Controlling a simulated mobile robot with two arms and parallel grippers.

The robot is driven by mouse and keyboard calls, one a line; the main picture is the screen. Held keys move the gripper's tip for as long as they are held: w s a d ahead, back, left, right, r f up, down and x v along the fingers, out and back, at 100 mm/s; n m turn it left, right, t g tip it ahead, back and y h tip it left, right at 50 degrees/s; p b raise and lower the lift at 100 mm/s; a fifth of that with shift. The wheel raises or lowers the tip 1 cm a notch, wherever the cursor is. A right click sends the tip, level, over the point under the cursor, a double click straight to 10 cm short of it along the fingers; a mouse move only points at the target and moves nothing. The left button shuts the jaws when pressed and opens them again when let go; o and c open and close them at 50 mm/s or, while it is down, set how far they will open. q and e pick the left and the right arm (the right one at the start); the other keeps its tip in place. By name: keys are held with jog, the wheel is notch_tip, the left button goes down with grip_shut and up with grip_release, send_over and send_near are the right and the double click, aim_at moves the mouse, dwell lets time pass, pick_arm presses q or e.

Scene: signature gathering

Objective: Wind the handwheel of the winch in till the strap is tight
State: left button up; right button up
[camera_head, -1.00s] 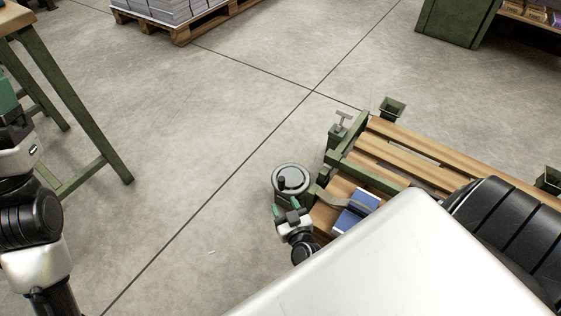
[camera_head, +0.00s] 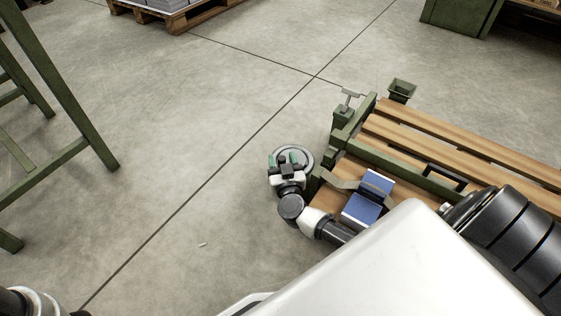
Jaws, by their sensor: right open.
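The winch handwheel (camera_head: 307,157), a grey disc, stands at the left end of the wooden bench in the head view. My right gripper (camera_head: 288,158), with green fingertips, is over the handwheel and covers much of it. Its jaws are open. The dark knob of the wheel is hidden behind the gripper, and I cannot tell whether the fingers touch it. The olive-grey strap (camera_head: 343,183) runs from beside the wheel to a blue and white bundle (camera_head: 362,208) and across it. I cannot tell how tight the strap is. My left gripper is out of view.
The slatted wooden bench (camera_head: 430,140) has green metal rails and a T-handled screw clamp (camera_head: 345,112) at its far left corner. A green-legged table (camera_head: 70,100) stands at left. A loaded pallet (camera_head: 170,18) is at the back.

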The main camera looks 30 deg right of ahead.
jog(key=shift+b+x, duration=0.3)
jog(key=shift+x, duration=0.65)
jog(key=shift+c, duration=0.2)
grip_shut()
